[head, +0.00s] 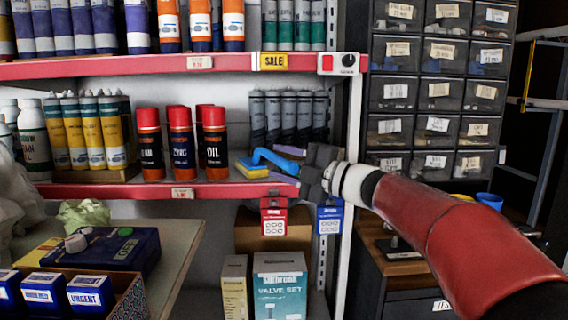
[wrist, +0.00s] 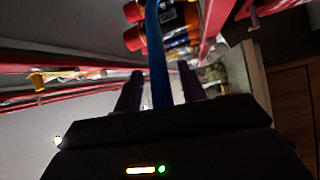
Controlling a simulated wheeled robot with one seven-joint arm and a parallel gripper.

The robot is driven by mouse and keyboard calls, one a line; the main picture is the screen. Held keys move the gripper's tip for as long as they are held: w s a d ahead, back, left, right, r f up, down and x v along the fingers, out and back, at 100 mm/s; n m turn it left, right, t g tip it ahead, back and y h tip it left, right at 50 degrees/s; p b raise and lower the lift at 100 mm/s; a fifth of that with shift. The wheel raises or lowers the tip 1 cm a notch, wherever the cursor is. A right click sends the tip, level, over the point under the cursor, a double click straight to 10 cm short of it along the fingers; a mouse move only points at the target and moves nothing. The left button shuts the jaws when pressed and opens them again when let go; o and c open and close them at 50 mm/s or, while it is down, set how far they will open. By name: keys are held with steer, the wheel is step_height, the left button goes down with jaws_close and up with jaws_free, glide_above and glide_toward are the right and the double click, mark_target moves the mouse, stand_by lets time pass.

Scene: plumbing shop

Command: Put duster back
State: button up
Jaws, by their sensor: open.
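The blue duster (head: 272,157) is at the right part of the middle red shelf, in front of the grey tubes. Its bent blue handle reaches toward my gripper (head: 304,170), which is at the shelf's front edge. In the wrist view the blue handle (wrist: 158,60) runs between the two dark fingers of my gripper (wrist: 160,85). The fingers are open, with space beside the handle. A yellow and blue piece (head: 251,169) lies at the duster's left end; I cannot tell whether it belongs to the duster.
Orange spray cans (head: 181,145) stand left of the duster, and grey tubes (head: 290,118) stand behind it. A red tag box (head: 274,217) and a blue one (head: 329,217) hang below my gripper. The shelf post and drawer cabinet (head: 437,90) are to the right.

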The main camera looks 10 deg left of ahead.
steer(key=shift+r, duration=0.25)
steer(key=v, duration=1.2)
steer(key=shift+f, duration=0.15)
